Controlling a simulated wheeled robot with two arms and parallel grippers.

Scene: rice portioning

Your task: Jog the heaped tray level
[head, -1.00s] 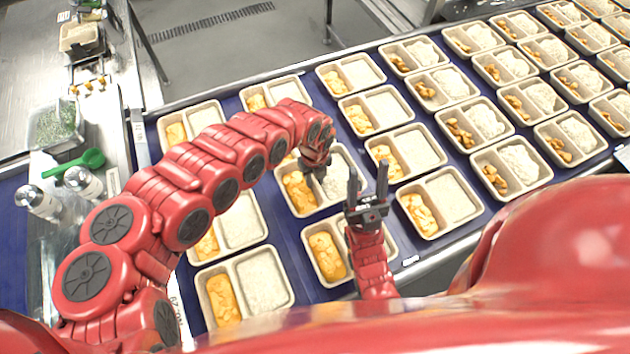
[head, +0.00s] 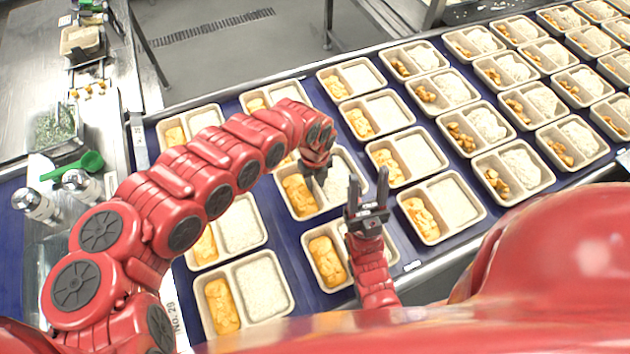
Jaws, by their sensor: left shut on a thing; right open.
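A two-compartment tray (head: 298,215) sits in the middle of the blue surface, with orange food (head: 299,194) in its left compartment and white rice (head: 345,180) in its right. My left gripper (head: 318,178) reaches down onto this tray and is shut, apparently on the divider or rim between the compartments. The gripper and arm hide part of the tray, and the exact grip and the height of the rice are hard to tell. My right gripper (head: 368,185) is open and empty, fingers pointing up the picture, just right of this tray and over the tray below it.
Rows of similar filled trays (head: 441,235) crowd the blue surface (head: 290,325) on all sides, with narrow gaps. At the left are a green scoop (head: 88,163), shakers (head: 38,206) and a container of green herbs (head: 55,128). The near metal edge runs below the trays.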

